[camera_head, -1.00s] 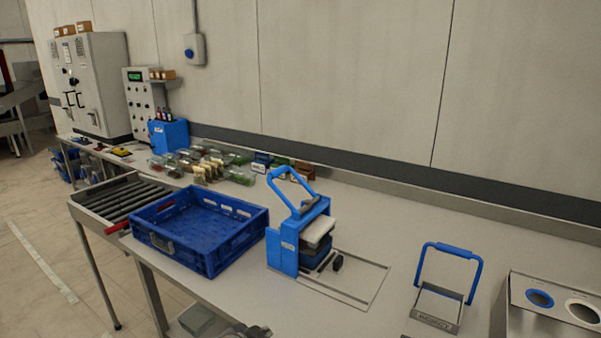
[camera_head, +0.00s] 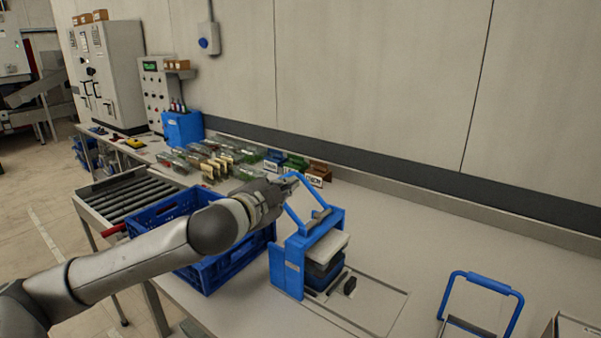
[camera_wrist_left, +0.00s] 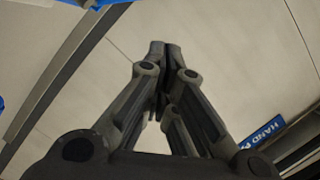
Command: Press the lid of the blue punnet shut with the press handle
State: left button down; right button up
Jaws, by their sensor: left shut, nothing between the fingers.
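The blue press (camera_head: 288,268) stands on the bench. Its blue looped handle (camera_head: 296,211) is raised and leans up to the left. A pale plate (camera_head: 328,246) is above the dark blue punnet (camera_head: 322,272) inside the press; the lid cannot be made out clearly. My left gripper (camera_head: 288,182) is shut and empty, at the top end of the handle; I cannot tell whether it touches it. In the left wrist view its fingers (camera_wrist_left: 160,52) are together, with a blue piece at the top edge. My right gripper is out of view.
A blue crate (camera_head: 232,262) is behind my left arm, beside the roller conveyor (camera_head: 130,199). Filled punnets (camera_head: 205,158) and small coloured holders (camera_head: 296,163) stand at the back. Another blue-handled device (camera_head: 487,284) is at right. The bench between is clear.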

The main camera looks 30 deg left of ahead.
pick_arm(q)
jog(key=w+a+f+p, duration=0.2)
jog(key=w+a+p, duration=0.2)
jog(key=w, duration=0.6)
jog(key=shift+a+f+p, duration=0.35)
jog(key=shift+p, duration=0.15)
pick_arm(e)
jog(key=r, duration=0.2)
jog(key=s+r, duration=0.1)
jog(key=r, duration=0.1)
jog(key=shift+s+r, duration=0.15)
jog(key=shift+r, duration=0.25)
pick_arm(q)
jog(key=shift+f, duration=0.1)
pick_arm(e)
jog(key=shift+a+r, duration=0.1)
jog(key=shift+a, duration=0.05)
